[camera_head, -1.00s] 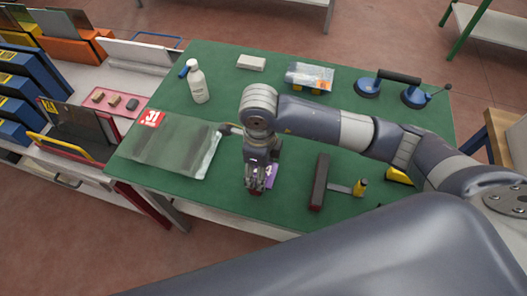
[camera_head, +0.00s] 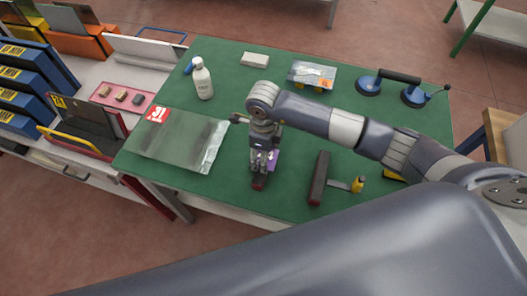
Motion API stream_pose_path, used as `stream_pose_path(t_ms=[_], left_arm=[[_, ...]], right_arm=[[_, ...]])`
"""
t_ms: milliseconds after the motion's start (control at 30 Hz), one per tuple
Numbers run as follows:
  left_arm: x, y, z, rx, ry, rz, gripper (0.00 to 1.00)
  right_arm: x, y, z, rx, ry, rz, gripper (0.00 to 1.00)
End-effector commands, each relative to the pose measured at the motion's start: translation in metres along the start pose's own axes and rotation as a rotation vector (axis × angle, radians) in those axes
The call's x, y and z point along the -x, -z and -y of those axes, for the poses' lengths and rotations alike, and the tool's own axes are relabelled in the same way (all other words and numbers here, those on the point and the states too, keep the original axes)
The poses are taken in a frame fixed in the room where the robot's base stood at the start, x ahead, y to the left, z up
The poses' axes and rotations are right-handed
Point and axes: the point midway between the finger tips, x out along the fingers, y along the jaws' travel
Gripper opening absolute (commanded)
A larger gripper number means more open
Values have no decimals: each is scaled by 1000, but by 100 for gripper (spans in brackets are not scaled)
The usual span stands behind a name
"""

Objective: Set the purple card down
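The purple card (camera_head: 274,158) shows as a small purple patch at the right side of my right gripper, over the front middle of the green table (camera_head: 225,205). My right gripper (camera_head: 261,174) points down there, its arm coming in from the right. The gripper hides most of the card. I cannot tell whether its fingers are closed on the card or whether the card touches the table. A dark piece with a reddish end shows at the fingertips, too small to identify. My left gripper is not in view.
A glass sheet (camera_head: 182,141) with a red label lies to the left. A white bottle (camera_head: 203,83), a suction lifter (camera_head: 400,78) and a clear packet (camera_head: 312,74) stand farther back.

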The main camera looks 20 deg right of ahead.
Motion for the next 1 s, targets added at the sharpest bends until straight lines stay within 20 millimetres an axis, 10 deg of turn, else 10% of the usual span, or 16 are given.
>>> stream_pose_path(t_ms=[100,200,700,1000], left_arm=[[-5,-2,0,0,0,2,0],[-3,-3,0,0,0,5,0],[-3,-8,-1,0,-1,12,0],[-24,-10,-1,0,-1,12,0]], right_arm=[[-5,0,0,0,0,0,50],[-2,0,0,0,0,0,82],[6,-1,1,1,2,2,82],[66,-1,1,1,5,4,82]])
